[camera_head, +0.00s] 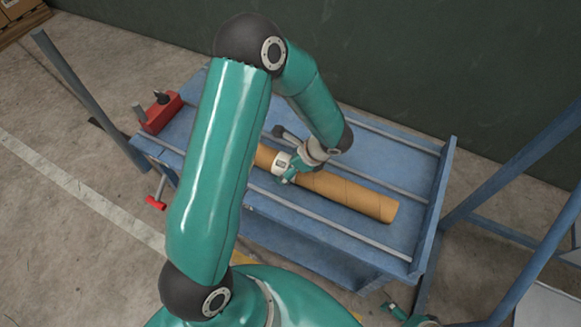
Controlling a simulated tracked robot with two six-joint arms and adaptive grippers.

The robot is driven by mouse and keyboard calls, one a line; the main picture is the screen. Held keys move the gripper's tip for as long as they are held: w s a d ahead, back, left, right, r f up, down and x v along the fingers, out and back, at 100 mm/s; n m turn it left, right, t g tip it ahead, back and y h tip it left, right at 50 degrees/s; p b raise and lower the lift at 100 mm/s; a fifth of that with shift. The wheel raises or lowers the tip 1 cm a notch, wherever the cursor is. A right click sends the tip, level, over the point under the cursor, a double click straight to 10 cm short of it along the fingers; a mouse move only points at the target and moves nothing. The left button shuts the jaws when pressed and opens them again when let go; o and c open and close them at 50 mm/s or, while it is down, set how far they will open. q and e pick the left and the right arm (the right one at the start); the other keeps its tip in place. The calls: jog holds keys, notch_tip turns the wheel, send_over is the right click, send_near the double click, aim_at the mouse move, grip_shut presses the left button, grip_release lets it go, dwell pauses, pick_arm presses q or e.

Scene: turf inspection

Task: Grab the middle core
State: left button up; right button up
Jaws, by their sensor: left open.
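One brown cardboard core (350,193) lies lengthwise on the blue bench (410,170), running from behind my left arm toward the right end. It is the only core I can make out; my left upper arm may hide others. My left gripper (287,179) is open and points down at the core, close over its left-middle part. Its fingers partly cover the core, and I cannot tell whether they touch it. A small teal part at the bottom edge seems to be my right gripper (394,311); its jaws are too small to read.
Grey rails (330,229) run along the bench, which has a raised right end wall (434,205). A red block (161,113) sits at the bench's left end, with a red handle (156,203) below. Blue frame posts (535,160) stand at right. A dark green wall is behind.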

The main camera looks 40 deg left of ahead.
pick_arm(q)
jog(key=c, duration=1.8)
jog(key=shift+c, duration=0.2)
